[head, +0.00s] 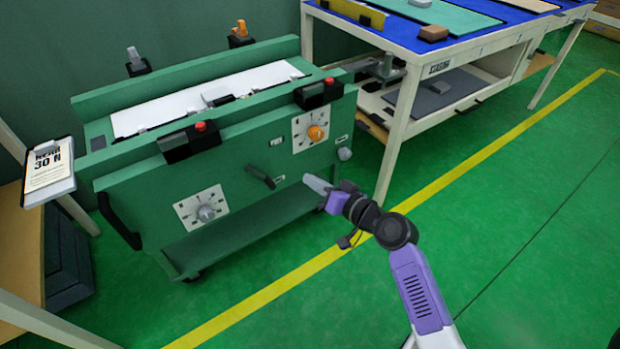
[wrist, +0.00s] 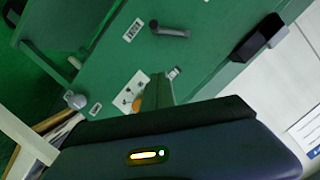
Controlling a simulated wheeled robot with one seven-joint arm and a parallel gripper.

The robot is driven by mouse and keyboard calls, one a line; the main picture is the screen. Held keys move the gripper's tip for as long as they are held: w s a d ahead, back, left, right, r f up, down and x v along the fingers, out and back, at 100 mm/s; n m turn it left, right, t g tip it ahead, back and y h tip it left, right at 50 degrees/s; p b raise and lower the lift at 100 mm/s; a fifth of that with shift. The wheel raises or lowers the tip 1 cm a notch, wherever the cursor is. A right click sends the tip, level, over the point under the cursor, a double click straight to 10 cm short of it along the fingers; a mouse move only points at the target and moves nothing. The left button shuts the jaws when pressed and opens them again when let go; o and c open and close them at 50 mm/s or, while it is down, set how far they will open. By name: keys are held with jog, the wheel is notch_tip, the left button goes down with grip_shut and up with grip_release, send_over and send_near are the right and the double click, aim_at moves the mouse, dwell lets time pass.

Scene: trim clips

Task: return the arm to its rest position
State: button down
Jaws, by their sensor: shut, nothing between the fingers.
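My gripper (head: 310,181) is in the head view, in front of the green cart's front panel and to the right of its black lever (head: 260,176). Its grey fingers are together, with nothing seen between them. My purple and black arm reaches up and left from the lower right of that view. The gap between fingertips and panel is hard to judge. In the wrist view, a dark housing fills the lower part and hides much of what lies below.
The green cart (head: 148,197) has an orange knob (head: 316,133), a grey knob (head: 206,213) and black clips with red buttons (head: 200,127). A workbench (head: 397,127) stands at the right. A clipboard (head: 48,172) is at the left. Green floor (head: 480,240) is clear at the right.

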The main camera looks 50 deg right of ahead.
dwell(0.5)
jog(key=s+d+r+h, duration=0.2)
jog(key=s+r+h, duration=0.1)
jog(key=s+a+r+n+y, duration=0.2)
jog(key=s+a+n+y, duration=0.15)
jog(key=s+a, duration=0.95)
jog(key=s+a+r+n+y, duration=0.15)
jog(key=s+a+n, duration=0.35)
jog(key=s+a, duration=0.85)
notch_tip(320, 180, up, 23)
jog(key=s+d+p, duration=0.1)
jog(key=d+p, duration=0.1)
jog(key=p, duration=2.1)
jog(key=shift+g, duration=0.4)
